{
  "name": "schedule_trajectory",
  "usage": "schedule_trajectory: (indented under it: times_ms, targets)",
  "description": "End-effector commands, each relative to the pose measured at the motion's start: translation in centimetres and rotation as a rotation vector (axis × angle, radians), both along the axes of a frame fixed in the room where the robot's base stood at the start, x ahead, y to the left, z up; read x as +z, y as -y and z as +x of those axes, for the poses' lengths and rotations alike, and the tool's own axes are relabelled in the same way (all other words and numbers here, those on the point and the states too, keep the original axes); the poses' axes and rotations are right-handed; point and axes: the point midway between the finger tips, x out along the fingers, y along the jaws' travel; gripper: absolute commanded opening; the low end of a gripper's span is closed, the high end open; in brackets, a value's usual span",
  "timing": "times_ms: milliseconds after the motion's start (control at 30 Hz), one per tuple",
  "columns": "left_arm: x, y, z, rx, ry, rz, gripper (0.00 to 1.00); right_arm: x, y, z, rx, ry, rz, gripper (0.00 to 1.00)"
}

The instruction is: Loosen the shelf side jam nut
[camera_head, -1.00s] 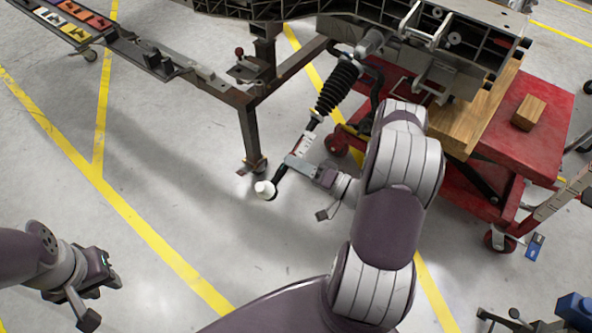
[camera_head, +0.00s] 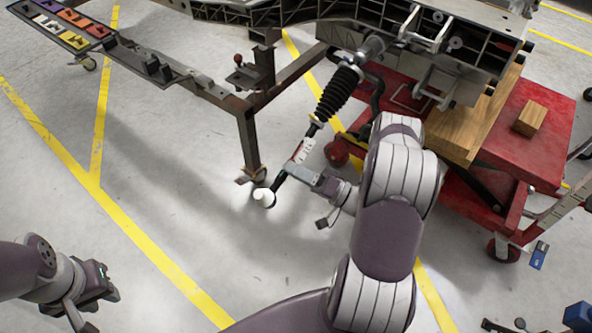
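A tie rod (camera_head: 307,142) slopes down from a black ribbed boot (camera_head: 338,92) under the chassis frame to a white rounded end (camera_head: 264,198). It has a pale section with a red edge; the jam nut is too small to make out. My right gripper (camera_head: 298,171) is at the lower rod, with a flat grey piece reaching across it just above the white end. I cannot tell whether it is closed on the rod. My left gripper (camera_head: 92,305) is at the lower left, far from the rod, over bare floor. Its finger gap is unclear.
The chassis fixture (camera_head: 250,140) has a steel leg beside the rod. A red cart (camera_head: 510,165) with wooden blocks (camera_head: 530,119) stands to the right. A tray of coloured parts (camera_head: 62,27) is at the upper left. The floor at left and centre is clear.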

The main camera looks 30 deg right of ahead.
Motion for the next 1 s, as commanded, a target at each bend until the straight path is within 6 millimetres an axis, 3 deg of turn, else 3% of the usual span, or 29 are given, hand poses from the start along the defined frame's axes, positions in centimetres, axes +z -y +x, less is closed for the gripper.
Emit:
schedule_trajectory:
  times_ms: [367, 800, 1000]
  targets:
    - [0.2, 0.0, 0.0, 0.000, 0.000, 0.000, 0.33, -0.2, 0.6, -0.7, -0.003, -0.001, 0.001, 0.52]
    - [0.8, 0.0, 0.0, 0.000, 0.000, 0.000, 0.33, -2.9, 6.3, -8.4, -0.005, 0.001, -0.001, 0.52]
    - [0.8, 0.0, 0.0, 0.000, 0.000, 0.000, 0.33, -3.4, 7.3, -9.8, -0.001, 0.000, 0.001, 0.52]
